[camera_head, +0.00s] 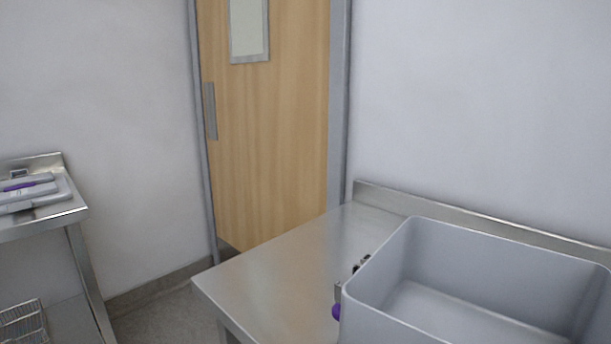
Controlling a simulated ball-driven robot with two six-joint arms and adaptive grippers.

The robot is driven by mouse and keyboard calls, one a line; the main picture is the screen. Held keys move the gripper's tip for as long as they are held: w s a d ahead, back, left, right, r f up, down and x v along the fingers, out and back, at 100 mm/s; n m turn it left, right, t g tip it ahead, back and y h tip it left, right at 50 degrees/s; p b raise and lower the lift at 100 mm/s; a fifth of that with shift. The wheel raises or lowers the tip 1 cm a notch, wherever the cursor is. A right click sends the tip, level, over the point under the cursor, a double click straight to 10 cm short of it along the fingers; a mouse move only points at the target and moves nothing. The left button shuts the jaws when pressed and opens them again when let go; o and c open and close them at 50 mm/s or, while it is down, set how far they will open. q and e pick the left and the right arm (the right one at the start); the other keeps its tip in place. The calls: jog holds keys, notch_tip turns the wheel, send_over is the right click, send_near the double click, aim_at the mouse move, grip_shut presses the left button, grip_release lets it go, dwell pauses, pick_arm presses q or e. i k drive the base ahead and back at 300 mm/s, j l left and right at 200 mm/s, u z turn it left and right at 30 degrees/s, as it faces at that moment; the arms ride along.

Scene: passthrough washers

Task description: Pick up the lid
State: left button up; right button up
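A flat grey piece with a purple part, which looks like the lid (40,190), lies on a steel table at the far left and is partly cut off by the picture edge. A large open grey bin (375,275) stands on the steel counter at the right. It has no lid on it, and its inside looks empty where I can see it. A purple part (337,311) shows at its left side. Neither of my grippers can be made out in this view.
The steel counter (285,265) is bare left of the bin. Small dark parts (360,264) by the bin's left wall are too small to identify. A wire basket (22,325) sits low under the left table. A closed wooden door (265,150) stands behind, with floor between the tables.

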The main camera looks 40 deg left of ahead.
aim_at(46, 188)
jog(key=u, duration=2.95)
jog(key=i+j, duration=0.1)
jog(key=i, duration=0.2)
